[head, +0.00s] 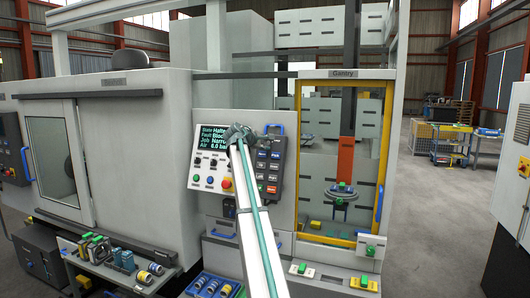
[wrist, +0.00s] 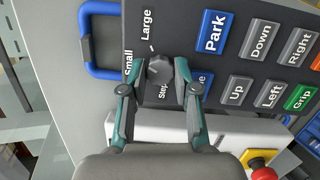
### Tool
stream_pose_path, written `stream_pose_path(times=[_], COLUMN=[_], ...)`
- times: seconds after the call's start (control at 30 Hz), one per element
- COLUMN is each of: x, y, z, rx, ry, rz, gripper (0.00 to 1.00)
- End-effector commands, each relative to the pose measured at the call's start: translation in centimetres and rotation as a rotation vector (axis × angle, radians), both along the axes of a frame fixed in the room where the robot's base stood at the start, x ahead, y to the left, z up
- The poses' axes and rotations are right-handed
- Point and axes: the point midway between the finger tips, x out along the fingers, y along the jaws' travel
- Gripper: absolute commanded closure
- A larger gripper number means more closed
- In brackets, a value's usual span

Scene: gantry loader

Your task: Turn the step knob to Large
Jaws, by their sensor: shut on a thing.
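The dark step knob (wrist: 160,68) sits on the black pendant panel in the wrist view, above the partly covered word "Step". "Small" is printed at its left and "Large" above it. A short white mark shows at the knob's upper edge, toward "Large"; whether it is on the knob or the panel is hard to tell. My gripper (wrist: 162,76) has its two fingers on either side of the knob, shut on it. In the head view my gripper (head: 238,134) is at the upper left of the pendant (head: 272,168) and hides the knob.
The blue "Park" button (wrist: 214,32) and grey direction buttons lie right of the knob. A blue handle (wrist: 88,42) stands out at the pendant's left. A red emergency button on yellow (wrist: 262,171) is at lower right. The control panel screen (head: 211,137) is left of the pendant.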

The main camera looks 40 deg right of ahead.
Motion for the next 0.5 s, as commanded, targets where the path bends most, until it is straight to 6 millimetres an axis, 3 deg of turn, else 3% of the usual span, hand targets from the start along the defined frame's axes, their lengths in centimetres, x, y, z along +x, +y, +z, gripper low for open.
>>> stream_pose_path(times=[0.5], x=[0.06], y=[-0.12], z=[-0.12], rx=[0.224], ry=[-0.359], rz=[-0.154], gripper=[1.0])
